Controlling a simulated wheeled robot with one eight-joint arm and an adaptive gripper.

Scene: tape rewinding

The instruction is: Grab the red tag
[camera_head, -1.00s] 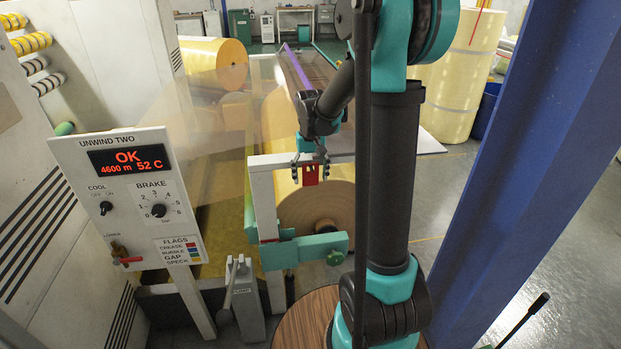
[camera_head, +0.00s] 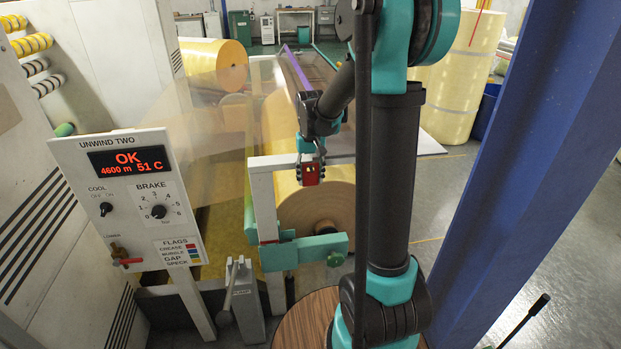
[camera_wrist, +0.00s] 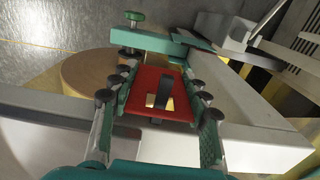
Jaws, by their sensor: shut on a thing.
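The red tag (camera_head: 312,172) is a small flat red piece near the top of the white post beside the large roll. My gripper (camera_head: 311,176) is around it and shut on it.
The control panel (camera_head: 118,205) reads OK on its display. A large paper roll (camera_head: 325,208) sits close behind my gripper. The white post (camera_head: 264,205) with a teal bracket (camera_head: 305,249) stands just left. A blue column (camera_head: 545,170) rises at the right.

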